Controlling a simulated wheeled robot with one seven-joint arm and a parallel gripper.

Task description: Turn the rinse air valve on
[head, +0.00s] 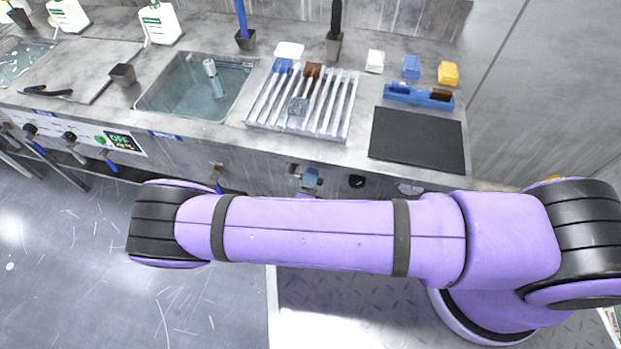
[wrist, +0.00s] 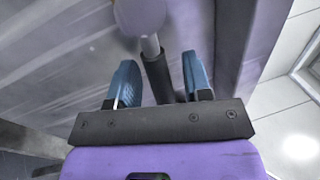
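In the wrist view my gripper (wrist: 158,68) has its two blue fingers spread apart. A dark rod-like handle (wrist: 156,75) on a pale metal stem lies between them, with a visible gap on both sides. I cannot tell which valve this handle belongs to. In the head view, blue-handled valves (head: 111,162) line the bench front at the left, below a panel with a green dot and a dark "OFF" display (head: 121,143). Another blue handle (head: 218,186) shows just above my arm. Labels naming the rinse air valve are not readable. My arm hides the area below.
The bench (head: 230,145) runs across the back, with a sink (head: 198,104), a rack of brushes (head: 252,119) and a black mat (head: 417,140). A blue-grey fitting (head: 310,178) sits on its front, close above my arm. Open floor (head: 90,270) lies at the left.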

